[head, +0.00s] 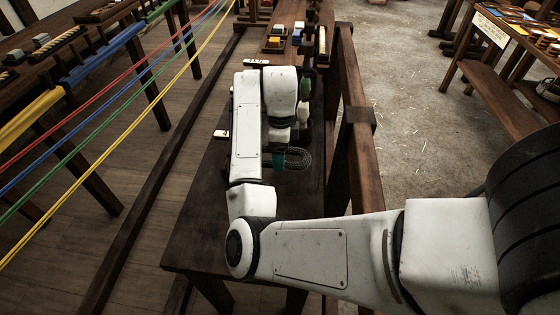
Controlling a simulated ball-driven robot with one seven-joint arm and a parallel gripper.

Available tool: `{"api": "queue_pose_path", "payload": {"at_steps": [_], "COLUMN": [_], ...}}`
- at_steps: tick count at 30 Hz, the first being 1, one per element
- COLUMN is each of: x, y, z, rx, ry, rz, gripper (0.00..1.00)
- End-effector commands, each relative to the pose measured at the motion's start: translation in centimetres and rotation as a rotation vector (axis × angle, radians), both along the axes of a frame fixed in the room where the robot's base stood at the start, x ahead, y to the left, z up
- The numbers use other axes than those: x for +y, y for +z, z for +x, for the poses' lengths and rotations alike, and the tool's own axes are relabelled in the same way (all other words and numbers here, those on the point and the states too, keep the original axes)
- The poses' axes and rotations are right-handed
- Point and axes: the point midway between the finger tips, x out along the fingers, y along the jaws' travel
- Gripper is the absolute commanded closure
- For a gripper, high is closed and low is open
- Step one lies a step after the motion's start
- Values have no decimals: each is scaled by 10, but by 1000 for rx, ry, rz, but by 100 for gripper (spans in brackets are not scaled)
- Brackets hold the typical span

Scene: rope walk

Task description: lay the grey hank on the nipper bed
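A dark grey coiled thing (298,158), which looks like the grey hank, shows on or just above the dark wooden bench (225,255), right beside the end of my arm. I cannot tell whether it touches the bench. My gripper (281,152) points down at the bench, with the wrist above it; its fingers are mostly hidden or too small to make out. A small green patch (279,161) shows under the wrist, left of the coil. I cannot tell whether the fingers hold the coil. I cannot pick out the nipper bed for certain.
A wooden rail with posts (362,160) runs along the bench's right side. Small bottles (302,112) and boxes (276,38) stand farther along the bench. Coloured ropes (120,108) stretch at the left. The bench's near end is bare.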

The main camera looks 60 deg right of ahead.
Motion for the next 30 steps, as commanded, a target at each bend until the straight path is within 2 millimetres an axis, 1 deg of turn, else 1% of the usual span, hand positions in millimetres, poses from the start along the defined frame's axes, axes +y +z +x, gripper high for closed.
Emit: {"api": "queue_pose_path", "payload": {"at_steps": [3,6,13,18,19,30], "x": [-13,-19,-28,-26,-26,-26], "y": [-16,-24,-36,-60,-62,-67], "z": [6,10,14,13,14,14], "rx": [0,-1,-2,0,-1,-3], "ry": [0,-1,-1,2,1,1], "rz": [2,1,1,1,0,-1], "gripper": [53,53,53,53,53,53]}}
